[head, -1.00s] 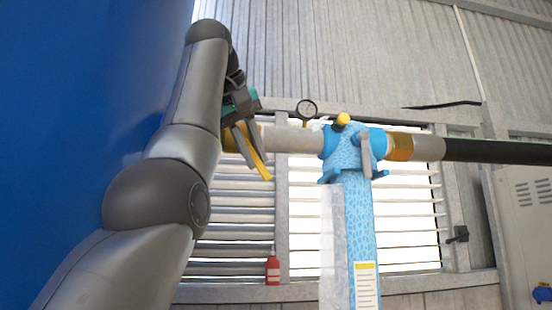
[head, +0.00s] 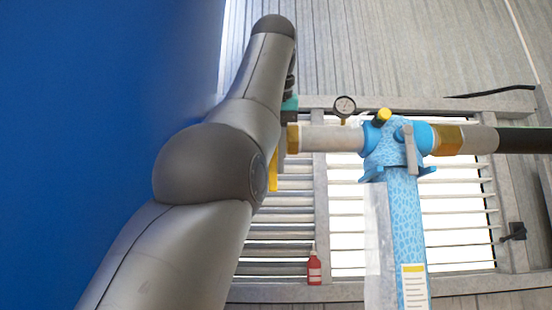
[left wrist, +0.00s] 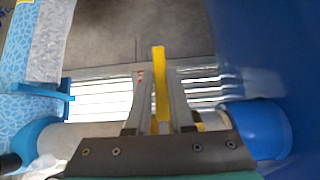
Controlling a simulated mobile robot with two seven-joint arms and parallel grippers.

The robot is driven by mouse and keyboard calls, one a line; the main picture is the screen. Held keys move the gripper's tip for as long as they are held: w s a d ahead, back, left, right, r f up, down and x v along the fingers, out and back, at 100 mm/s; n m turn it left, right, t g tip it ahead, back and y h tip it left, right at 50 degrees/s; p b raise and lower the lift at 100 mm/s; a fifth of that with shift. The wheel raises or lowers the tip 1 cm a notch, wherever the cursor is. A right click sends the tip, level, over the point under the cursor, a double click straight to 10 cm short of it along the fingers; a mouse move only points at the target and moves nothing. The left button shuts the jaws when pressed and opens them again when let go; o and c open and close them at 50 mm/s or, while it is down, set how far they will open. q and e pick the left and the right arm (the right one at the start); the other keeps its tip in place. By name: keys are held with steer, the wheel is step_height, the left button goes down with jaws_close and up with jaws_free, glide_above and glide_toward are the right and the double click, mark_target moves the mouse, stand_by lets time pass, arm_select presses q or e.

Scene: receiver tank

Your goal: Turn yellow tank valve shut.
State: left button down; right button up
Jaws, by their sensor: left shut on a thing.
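The yellow valve lever (head: 273,176) hangs nearly straight down beside the blue tank (head: 110,90), at the left end of the grey pipe (head: 330,138). My left arm hides its upper part in the head view. In the left wrist view the lever (left wrist: 160,80) stands between the two grey fingers of my left gripper (left wrist: 158,92), which is shut on it. The lever's free end sticks out past the fingertips. In the head view my left gripper is mostly hidden behind my arm. My right gripper is not in view.
A pressure gauge (head: 344,104) sits on the pipe. A blue patterned post (head: 403,220) with a blue fitting and a grey handle (head: 410,150) stands to the right. A red bottle (head: 314,268) stands on the ledge behind. A dark hose (head: 525,140) continues right.

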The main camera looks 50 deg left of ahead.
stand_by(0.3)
arm_select(q)
steer(key=c, duration=0.8)
jaws_free()
steer(key=p+v, duration=0.3)
steer(key=v, duration=0.4)
steer(key=shift+s+d+r, duration=0.15)
steer(key=shift+d+r, duration=0.05)
steer(key=shift+f, duration=0.1)
